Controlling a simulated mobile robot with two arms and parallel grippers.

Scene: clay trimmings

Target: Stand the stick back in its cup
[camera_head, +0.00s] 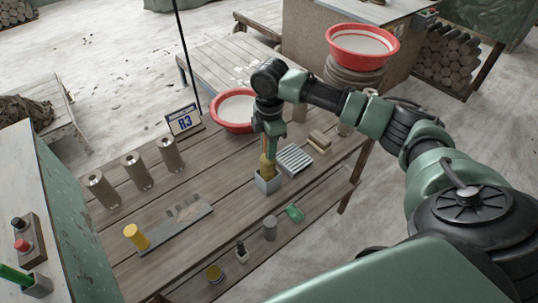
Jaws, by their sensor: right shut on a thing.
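My right gripper (268,148) comes down from above near the middle of the wooden table. It is shut on the tan stick (267,167), which hangs roughly upright. The grey square cup (266,186) stands on the table directly below. The stick's lower end overlaps the cup's opening and its tip is hidden. I cannot tell how deep it sits or whether it touches the bottom. My left gripper is out of view.
A red-rimmed basin (233,126) and an R3 sign (184,122) stand behind. Grey cylinders (136,171) line the left. A flat grey board (178,228) lies in front.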

